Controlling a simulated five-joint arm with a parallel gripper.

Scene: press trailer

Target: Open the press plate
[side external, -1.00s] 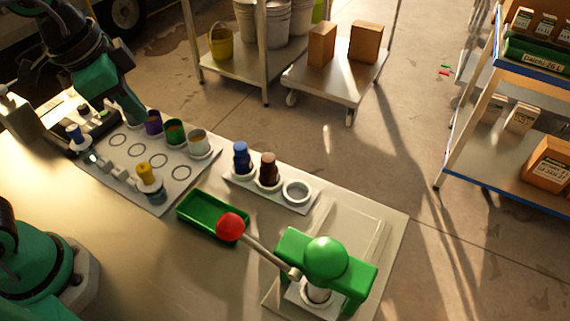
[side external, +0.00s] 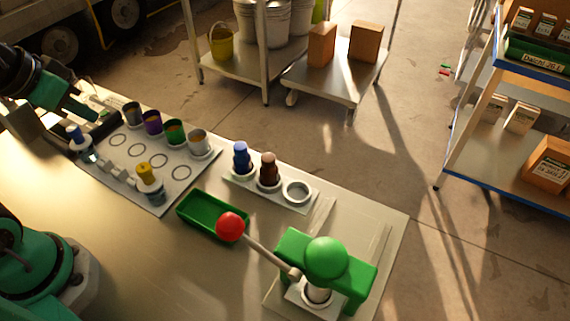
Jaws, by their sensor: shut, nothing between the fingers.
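The green press (side external: 325,262) stands on the table at the lower right, on a pale base plate (side external: 285,300). Its grey lever (side external: 266,252) points to the left and ends in a red ball knob (side external: 229,227). A metal cylinder (side external: 317,291) shows under the press frame, above a small whitish plate (side external: 303,299); whether these touch is too small to tell. My gripper (side external: 92,117) is at the upper left, by the back corner of the sample board, far from the press. It is shut and holds nothing.
A white board (side external: 178,193) with ringed spots and several coloured cups lies at the left. A green tray (side external: 205,214) sits near the red knob. A small rack (side external: 306,205) holds a blue and a brown bottle. The table front (side external: 150,260) is clear.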

